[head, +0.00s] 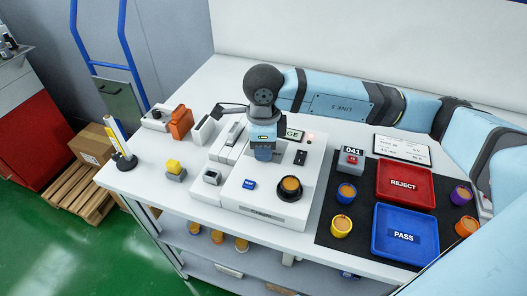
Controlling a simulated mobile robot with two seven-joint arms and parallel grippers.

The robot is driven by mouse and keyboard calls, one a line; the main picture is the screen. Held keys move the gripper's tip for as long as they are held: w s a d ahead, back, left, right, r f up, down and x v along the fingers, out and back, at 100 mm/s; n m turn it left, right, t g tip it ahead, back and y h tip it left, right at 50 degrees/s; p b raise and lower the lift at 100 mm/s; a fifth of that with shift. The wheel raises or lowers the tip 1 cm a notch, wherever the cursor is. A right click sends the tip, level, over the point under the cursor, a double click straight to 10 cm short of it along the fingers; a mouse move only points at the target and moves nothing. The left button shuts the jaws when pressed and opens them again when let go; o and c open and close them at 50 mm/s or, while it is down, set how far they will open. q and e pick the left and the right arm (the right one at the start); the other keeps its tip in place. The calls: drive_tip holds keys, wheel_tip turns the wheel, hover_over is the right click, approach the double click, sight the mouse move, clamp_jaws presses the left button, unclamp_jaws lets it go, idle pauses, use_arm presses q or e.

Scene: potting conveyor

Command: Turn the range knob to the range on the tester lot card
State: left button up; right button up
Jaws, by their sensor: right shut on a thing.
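The white tester (265,205) stands mid-table. My right gripper (263,150) points down at its upper part, beside a sign (293,134) of which only the letters "GE" show. The gripper is shut on the range knob, which its fingers hide almost fully, so the knob's pointer and scale cannot be read. The lot card (402,149) lies behind the red tray; its print is too small to read surely. My left gripper is not in view.
A cup sits in the tester's round black socket (290,189). On the right, a black mat (325,226) bears a red REJECT tray (404,202), a blue PASS tray (375,245), a counter (351,158) and several cups. A yellow button (174,167) stands left.

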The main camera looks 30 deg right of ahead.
drive_tip(key=shift+n+b, duration=0.35)
drive_tip(key=shift+n, duration=0.15)
drive_tip(key=o, duration=0.9)
drive_tip(key=shift+r, duration=0.1)
wheel_tip(320, 180, up, 14)
drive_tip(key=shift+f+p, duration=0.1)
drive_tip(key=shift+p, duration=0.55)
drive_tip(key=shift+f, duration=0.1)
